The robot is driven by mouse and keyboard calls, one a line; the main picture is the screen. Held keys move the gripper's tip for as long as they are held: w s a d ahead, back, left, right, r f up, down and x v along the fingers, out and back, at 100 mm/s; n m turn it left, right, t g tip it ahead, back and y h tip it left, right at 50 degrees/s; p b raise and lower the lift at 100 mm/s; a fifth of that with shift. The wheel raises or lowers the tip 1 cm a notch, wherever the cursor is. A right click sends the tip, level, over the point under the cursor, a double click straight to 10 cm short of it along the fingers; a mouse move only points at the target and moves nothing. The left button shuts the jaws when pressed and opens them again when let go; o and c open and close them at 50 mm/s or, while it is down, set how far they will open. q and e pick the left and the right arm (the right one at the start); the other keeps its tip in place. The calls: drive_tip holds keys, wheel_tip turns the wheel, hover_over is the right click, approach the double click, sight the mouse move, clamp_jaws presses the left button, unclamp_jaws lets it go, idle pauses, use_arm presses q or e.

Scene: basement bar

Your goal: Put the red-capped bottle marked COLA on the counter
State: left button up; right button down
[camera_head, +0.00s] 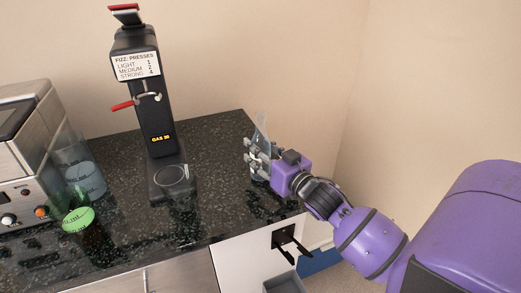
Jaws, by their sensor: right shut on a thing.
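My right gripper (256,160) comes in from the right over the right end of the dark speckled counter (215,150). It is shut on a clear, bottle-like thing (263,127), whose narrow top rises above the fingers. The fingers hide most of its body, and I see no red cap or COLA mark on it. I cannot tell whether its base touches the counter. My left gripper is not in view.
A black soda machine (150,95) with a FIZZ PRESSES sign stands on the counter. To its left are a clear container (87,178), a green round lid (78,220) and a steel appliance (30,150). Bare counter lies between soda machine and gripper. Walls close the back and right.

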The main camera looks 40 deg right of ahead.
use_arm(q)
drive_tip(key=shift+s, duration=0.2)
use_arm(e)
drive_tip(key=shift+r, duration=0.15)
drive_tip(key=c, duration=0.9)
unclamp_jaws()
drive_tip(key=shift+c, duration=0.2)
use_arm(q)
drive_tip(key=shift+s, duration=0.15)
